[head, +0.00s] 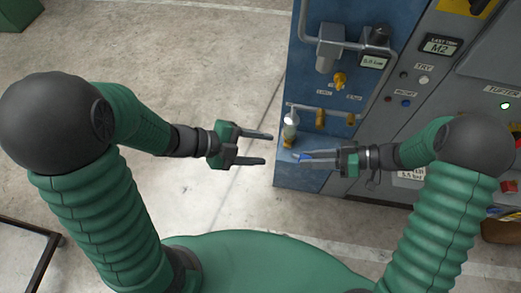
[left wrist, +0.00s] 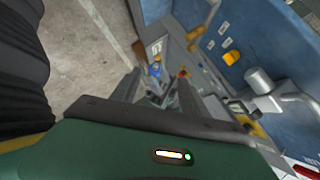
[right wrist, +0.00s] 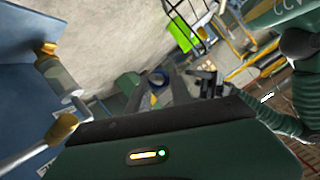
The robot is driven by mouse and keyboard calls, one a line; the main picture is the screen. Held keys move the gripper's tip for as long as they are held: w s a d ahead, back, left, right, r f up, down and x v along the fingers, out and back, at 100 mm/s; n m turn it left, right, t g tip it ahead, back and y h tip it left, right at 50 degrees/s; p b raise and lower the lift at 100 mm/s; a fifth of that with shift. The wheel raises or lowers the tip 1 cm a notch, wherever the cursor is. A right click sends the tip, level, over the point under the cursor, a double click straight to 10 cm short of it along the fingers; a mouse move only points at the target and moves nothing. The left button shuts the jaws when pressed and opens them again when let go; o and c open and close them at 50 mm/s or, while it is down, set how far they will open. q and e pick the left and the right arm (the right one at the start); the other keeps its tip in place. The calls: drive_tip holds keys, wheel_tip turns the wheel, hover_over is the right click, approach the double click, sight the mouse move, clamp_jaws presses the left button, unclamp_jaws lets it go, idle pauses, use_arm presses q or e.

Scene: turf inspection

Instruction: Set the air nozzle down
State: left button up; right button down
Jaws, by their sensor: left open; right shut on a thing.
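The air nozzle (head: 304,156) is a small blue piece between the fingers of my right gripper (head: 312,158), which is shut on it. It is held level with the lower part of the blue panel, and I cannot tell whether it touches anything. A blue part between the fingers shows in the right wrist view (right wrist: 155,79), mostly hidden. My left gripper (head: 268,148) is open and empty, to the left of the nozzle and apart from it. Its spread fingers show in the left wrist view (left wrist: 156,92).
The blue panel (head: 312,88) carries pipes, yellow fittings (head: 339,80), a clear bowl (head: 290,122) and a gauge display (head: 373,62). A grey machine (head: 420,80) with buttons stands to its right. Bare concrete floor (head: 180,60) lies on the left, with a dark frame (head: 35,230) at lower left.

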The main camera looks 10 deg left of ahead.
sight(297, 158)
use_arm(q)
drive_tip(key=shift+m+g+h, duration=0.3)
drive_tip(key=shift+m+g, duration=0.1)
drive_tip(key=x, duration=0.8)
drive_tip(key=s+x, duration=0.1)
drive_tip(key=x, duration=0.3)
drive_tip(key=shift+s+d+r, duration=0.1)
drive_tip(key=shift+d, duration=0.25)
drive_tip(key=shift+c, duration=0.4)
clamp_jaws()
drive_tip(key=shift+o, duration=0.4)
unclamp_jaws()
drive_tip(key=v, duration=1.2)
